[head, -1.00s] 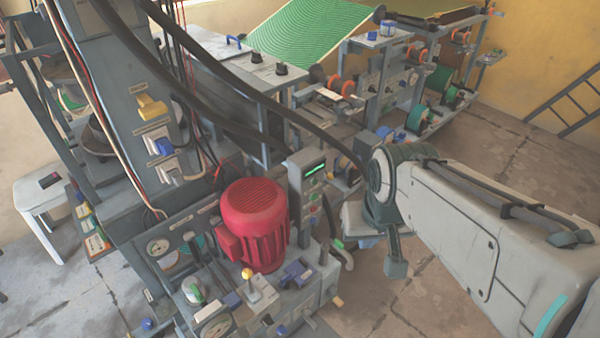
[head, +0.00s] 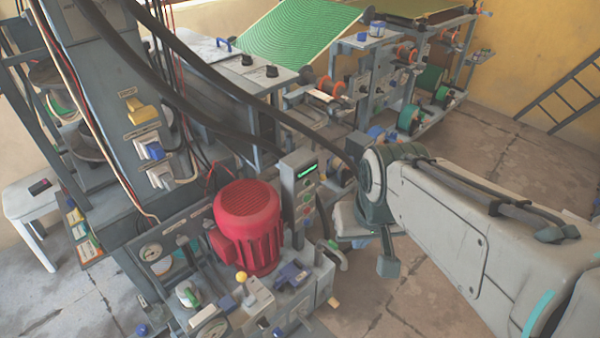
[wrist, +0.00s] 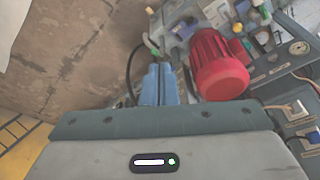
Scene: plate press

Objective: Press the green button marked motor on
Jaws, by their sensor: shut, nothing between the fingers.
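The press's grey control box (head: 299,185) stands upright just right of the red motor in the head view. It has a lit green display (head: 306,171) and small buttons below, one of which looks green (head: 307,197). Their labels are too small to read. In the wrist view my gripper's blue fingers (wrist: 158,72) are together and empty, pointing toward the machine's edge left of the red motor. The button face cannot be made out in the wrist view.
The red motor (head: 247,225) and a yellow-knobbed lever (head: 242,277) stand close by on the machine. A black cable (wrist: 131,72) curves left of my fingers. Thick dark hoses (head: 215,120) cross above. Open floor (head: 440,270) lies to the right.

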